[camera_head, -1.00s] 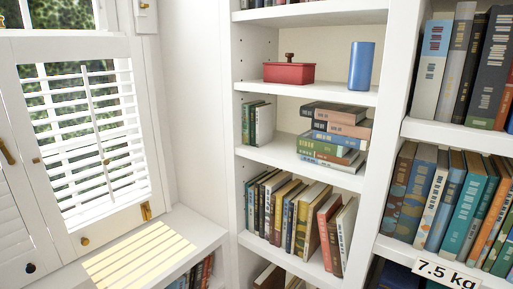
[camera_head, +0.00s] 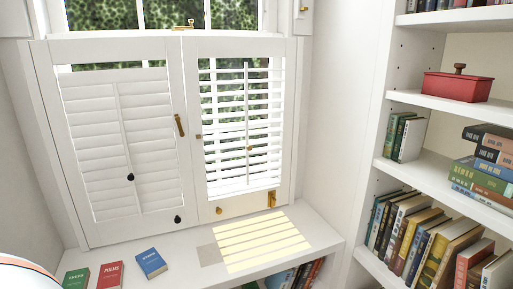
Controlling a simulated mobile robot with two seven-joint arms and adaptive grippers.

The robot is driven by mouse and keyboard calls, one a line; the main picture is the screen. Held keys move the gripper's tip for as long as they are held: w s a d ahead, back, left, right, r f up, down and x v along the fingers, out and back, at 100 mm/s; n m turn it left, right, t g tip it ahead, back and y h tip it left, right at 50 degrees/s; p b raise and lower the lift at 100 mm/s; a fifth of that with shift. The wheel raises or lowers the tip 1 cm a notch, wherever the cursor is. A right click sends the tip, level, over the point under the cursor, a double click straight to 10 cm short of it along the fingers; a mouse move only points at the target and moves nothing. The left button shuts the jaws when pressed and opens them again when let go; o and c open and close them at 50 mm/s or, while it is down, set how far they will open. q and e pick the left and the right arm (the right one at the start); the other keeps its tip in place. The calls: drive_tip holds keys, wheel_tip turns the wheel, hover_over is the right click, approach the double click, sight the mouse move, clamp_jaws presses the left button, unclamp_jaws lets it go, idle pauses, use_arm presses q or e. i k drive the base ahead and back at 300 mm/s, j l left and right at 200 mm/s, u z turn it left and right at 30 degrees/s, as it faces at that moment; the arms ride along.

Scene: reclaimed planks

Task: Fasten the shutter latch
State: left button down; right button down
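A pair of white shutters fills the window. The left shutter panel (camera_head: 75,215) has its slats closed, and the right shutter panel (camera_head: 290,120) has its slats tilted open. Both panels appear closed across the lower window, meeting at a middle seam. A brass latch bar (camera_head: 180,125) sits upright, slightly tilted, on the left panel's edge beside the seam. A small brass fitting (camera_head: 272,198) is at the right panel's lower right corner. Neither of my grippers is in view.
A white sill bench (camera_head: 190,262) runs below, with green (camera_head: 76,279), red (camera_head: 110,274) and blue (camera_head: 151,262) books lying on it. A bookshelf (camera_head: 435,170) stands at the right. A rounded white object (camera_head: 25,275) fills the lower left corner. A brass sash lock (camera_head: 183,25) is above.

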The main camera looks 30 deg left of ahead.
sight(177, 118)
drive_tip(key=u, duration=1.4)
